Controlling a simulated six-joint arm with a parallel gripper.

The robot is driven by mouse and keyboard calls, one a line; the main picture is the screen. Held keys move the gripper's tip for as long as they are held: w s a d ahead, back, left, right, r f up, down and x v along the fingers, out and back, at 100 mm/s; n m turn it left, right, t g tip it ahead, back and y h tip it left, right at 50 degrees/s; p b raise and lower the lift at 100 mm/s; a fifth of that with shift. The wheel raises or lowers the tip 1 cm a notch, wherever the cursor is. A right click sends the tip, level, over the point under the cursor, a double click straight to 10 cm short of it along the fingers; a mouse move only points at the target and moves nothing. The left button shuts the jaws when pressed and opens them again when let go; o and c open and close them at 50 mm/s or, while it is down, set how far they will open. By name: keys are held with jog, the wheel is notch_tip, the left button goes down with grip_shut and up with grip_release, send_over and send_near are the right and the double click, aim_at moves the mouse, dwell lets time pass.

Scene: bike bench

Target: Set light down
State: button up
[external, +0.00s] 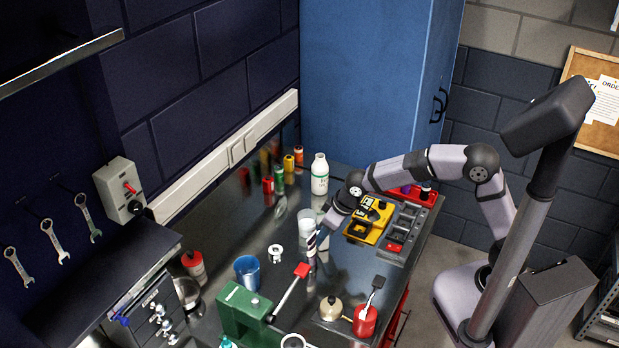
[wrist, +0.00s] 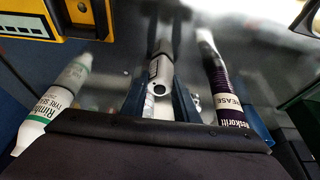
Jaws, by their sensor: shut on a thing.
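My gripper shows in the external view (external: 321,236), low over the bench between the yellow case and the green vise. In the wrist view its two blue fingers (wrist: 160,103) are shut on a slim silver and black cylinder, the light (wrist: 159,76). In the external view the light is too small and covered to make out clearly. I cannot tell whether it touches the bench (external: 262,225).
A white bottle (external: 319,177) and a dark grease tube (wrist: 225,95) are close on either side. The yellow case (external: 368,220) and grey tray (external: 404,233) lie right. The green vise (external: 243,311), blue cup (external: 247,272) and red pot (external: 365,321) stand nearer the front.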

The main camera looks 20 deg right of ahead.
jog(key=shift+f, duration=0.1)
jog(key=o, duration=1.1)
jog(key=shift+d+r, duration=0.1)
jog(key=shift+r, duration=0.4)
jog(key=b+v, duration=0.1)
jog(key=v, duration=1)
jog(key=shift+s, duration=0.1)
jog(key=shift+r, duration=0.1)
jog(key=shift+c, duration=1.2)
